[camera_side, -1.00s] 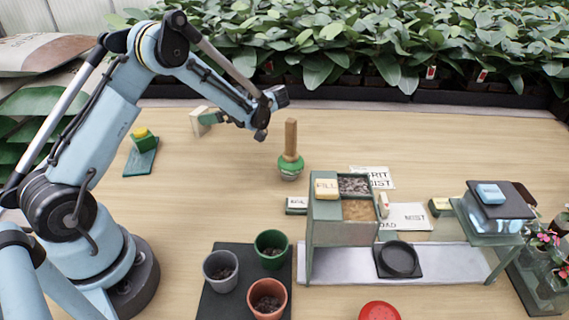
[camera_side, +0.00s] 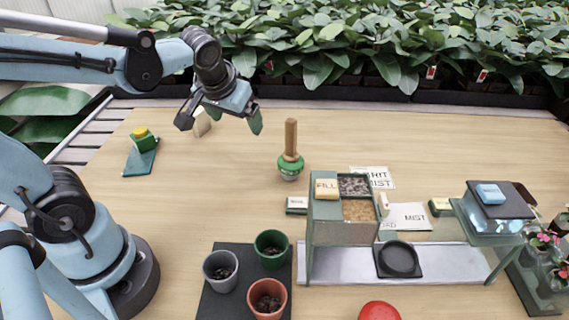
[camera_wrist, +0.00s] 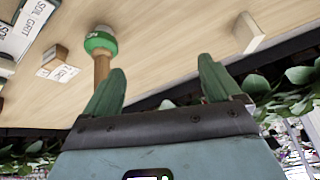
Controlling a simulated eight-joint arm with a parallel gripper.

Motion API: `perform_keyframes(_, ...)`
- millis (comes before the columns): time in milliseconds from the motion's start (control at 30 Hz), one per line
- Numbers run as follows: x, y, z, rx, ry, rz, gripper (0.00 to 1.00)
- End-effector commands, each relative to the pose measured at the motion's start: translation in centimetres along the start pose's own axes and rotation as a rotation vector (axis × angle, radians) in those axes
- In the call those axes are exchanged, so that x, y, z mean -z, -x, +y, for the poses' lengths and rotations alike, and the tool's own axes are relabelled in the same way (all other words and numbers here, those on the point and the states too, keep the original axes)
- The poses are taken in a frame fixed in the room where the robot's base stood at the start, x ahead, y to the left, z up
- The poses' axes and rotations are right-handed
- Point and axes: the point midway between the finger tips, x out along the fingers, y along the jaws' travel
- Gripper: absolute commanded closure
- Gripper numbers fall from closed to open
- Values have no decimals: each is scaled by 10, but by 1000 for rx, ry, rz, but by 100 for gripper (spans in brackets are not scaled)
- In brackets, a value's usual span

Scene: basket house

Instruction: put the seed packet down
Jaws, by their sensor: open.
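A pale, flat, upright piece, which looks like the seed packet (camera_side: 203,122), stands on the table at the back left. It shows at the top right of the wrist view (camera_wrist: 248,33); no print is readable on it. My gripper (camera_side: 230,115) is above the table, beside and partly in front of the piece in the side view. Its green fingers (camera_wrist: 160,82) are spread apart in the wrist view with nothing between them. The piece is beyond the fingertips, apart from them.
A wooden-handled tool with a green collar (camera_side: 290,155) stands upright right of my gripper. Pots (camera_side: 268,297), a bin stand (camera_side: 340,232) and plants (camera_side: 400,45) surround the table.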

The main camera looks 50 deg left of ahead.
Motion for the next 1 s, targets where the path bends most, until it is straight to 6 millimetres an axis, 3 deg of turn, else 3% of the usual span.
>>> perform_keyframes(100,-24,14,17,-124,-118,41,9)
perform_keyframes(333,-50,26,38,-272,-263,124,9)
perform_keyframes(800,-56,29,43,-303,-295,147,9)
perform_keyframes(900,-55,29,43,-303,-293,144,0)
perform_keyframes(1000,-48,33,46,-305,-276,126,0)
